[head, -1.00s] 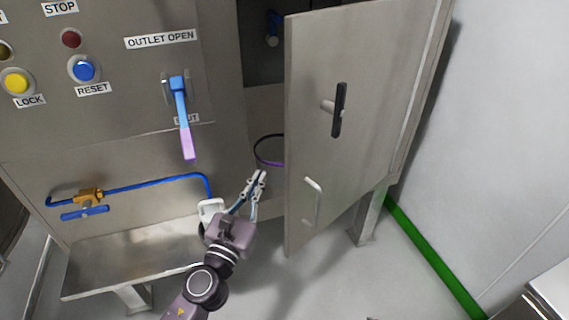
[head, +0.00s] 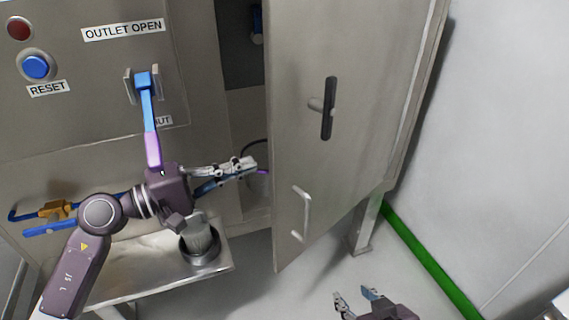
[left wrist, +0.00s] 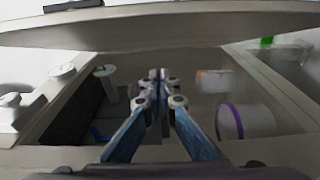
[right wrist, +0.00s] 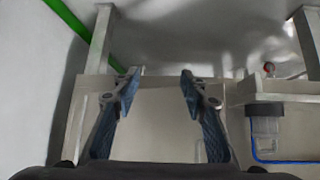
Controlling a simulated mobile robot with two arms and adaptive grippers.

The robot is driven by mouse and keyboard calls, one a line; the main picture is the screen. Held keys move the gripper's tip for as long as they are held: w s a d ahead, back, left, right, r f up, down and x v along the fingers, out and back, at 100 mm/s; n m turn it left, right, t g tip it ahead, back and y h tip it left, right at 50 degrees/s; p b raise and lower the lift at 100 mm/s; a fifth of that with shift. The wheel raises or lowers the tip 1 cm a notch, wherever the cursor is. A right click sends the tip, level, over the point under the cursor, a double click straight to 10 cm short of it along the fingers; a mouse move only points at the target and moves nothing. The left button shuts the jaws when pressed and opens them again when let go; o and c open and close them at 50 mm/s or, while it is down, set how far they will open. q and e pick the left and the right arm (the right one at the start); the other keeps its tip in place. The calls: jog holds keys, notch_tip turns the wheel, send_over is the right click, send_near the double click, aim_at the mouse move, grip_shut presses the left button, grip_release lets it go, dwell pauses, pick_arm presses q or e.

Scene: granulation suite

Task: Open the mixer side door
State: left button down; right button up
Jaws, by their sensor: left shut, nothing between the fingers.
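The mixer side door (head: 345,165) is a grey metal panel standing ajar, with the dark cabinet opening to its left in the head view. It carries a black turning handle (head: 329,108) and a pale bar handle (head: 300,214). My left gripper (head: 254,165) is shut and empty. It points right into the gap beside the door's free edge; whether it touches the door I cannot tell. The left wrist view shows its closed fingers (left wrist: 158,80) before the cabinet interior. My right gripper (head: 357,295) is open and empty, low in front of the door.
A white tub with a purple rim (left wrist: 245,120) is inside the cabinet. A blue and purple lever (head: 150,120) hangs on the panel at left. A steel shelf (head: 215,268) lies below my left arm. The floor right of the door is clear up to a white wall (head: 500,130).

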aim_at(286, 166)
pick_arm(q)
jog(key=d+p, duration=0.1)
jog(key=d, duration=0.7)
jog(key=shift+d, duration=0.25)
pick_arm(e)
jog(key=s+d+f+g+h, duration=0.1)
jog(key=s+d+f+g, duration=0.1)
jog(key=s, duration=0.5)
notch_tip(286, 166, down, 2)
jog(key=shift+d+f+g, duration=0.1)
jog(key=shift+d+g, duration=0.1)
jog(key=shift+g, duration=0.7)
pick_arm(q)
jog(key=shift+d, duration=0.1)
pick_arm(e)
jog(key=shift+s, duration=0.1)
